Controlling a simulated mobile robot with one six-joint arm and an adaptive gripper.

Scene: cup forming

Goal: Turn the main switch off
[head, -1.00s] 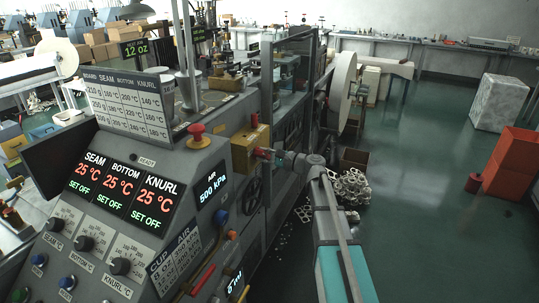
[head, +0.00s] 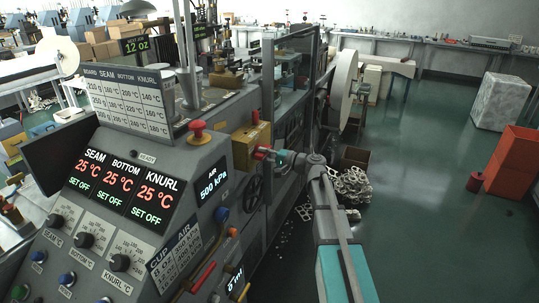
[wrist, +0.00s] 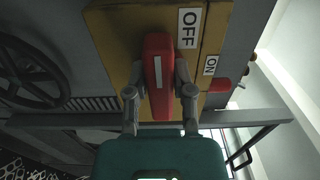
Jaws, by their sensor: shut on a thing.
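The main switch is a yellow box (head: 240,155) on the right side of the machine, with a red handle (head: 261,153) on its face. In the wrist view the red handle (wrist: 158,78) has a white stripe and runs up and down the picture. An OFF label (wrist: 188,28) is to the right of its upper part, and an ON label (wrist: 210,65) is further right and lower. My gripper (wrist: 159,92) is shut on the handle, one finger on each side. In the head view my gripper (head: 271,155) reaches the handle from the right.
A control panel (head: 120,200) with temperature displays and knobs stands to the left. A handwheel (head: 254,194) is below the switch. A small red part (wrist: 220,84) sits at the box's right edge. Cartons and white scrap (head: 350,184) lie on the floor behind my arm. The green floor at right is mostly open.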

